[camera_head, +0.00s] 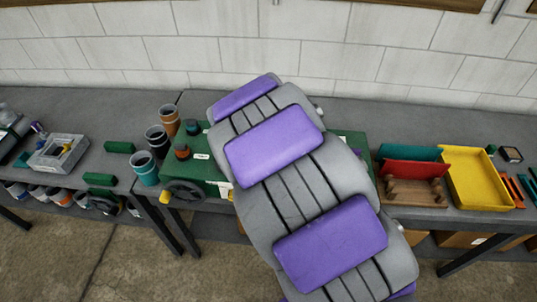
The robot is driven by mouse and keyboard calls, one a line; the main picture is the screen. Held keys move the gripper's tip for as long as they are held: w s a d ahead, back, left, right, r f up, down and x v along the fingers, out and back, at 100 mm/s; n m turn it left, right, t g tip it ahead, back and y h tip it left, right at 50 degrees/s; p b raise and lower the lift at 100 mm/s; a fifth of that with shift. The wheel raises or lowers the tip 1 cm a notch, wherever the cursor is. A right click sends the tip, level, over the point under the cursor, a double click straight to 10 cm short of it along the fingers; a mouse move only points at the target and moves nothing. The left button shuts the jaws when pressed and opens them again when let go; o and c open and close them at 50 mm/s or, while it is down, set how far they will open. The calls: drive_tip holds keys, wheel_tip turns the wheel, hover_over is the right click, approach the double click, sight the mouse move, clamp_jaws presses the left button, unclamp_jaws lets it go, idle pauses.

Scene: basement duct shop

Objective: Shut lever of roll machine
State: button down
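A green machine (207,168), which looks like the roll machine, stands on the grey workbench at the middle of the view. A dark handwheel (185,191) is on its front left. An orange-brown knob-like part (182,151) and a dark green one (193,127) show at its upper left. My grey and purple arm crosses in front and hides most of the machine; a green piece shows again to its right. I cannot make out the lever or its position. My gripper is not visible.
Cups (144,168) stand left of the machine. A grey metal block (58,152) lies further left. A pale block wall (390,50) closes the back. Open floor (130,262) lies in front.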

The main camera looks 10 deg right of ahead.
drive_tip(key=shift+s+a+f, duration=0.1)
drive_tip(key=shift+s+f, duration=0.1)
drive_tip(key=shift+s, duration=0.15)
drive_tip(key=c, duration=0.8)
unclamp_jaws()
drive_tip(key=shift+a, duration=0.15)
